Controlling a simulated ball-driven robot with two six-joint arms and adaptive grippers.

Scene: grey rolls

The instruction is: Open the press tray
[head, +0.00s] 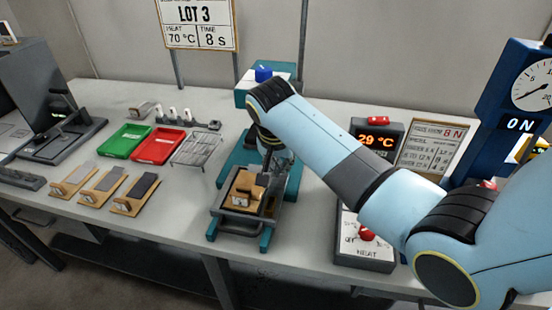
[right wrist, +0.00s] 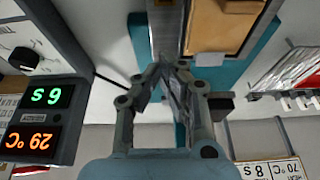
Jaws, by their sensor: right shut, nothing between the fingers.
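The teal press (head: 262,172) stands mid-table with a blue knob (head: 263,73) on top. Its dark metal press tray (head: 238,223) lies at the front, out from under the press head. A tan wooden block (head: 243,186) sits on the tray; it also shows at the top of the right wrist view (right wrist: 222,25). My right gripper (head: 280,162) is shut and empty, pointing down beside the press, just behind the tray. In the right wrist view the fingertips (right wrist: 174,64) meet beside the tray's edge; whether they touch it I cannot tell. My left gripper is not in view.
Green (head: 127,141) and red (head: 159,145) trays, a wire rack (head: 199,149) and several wooden-handled pieces lie left of the press.

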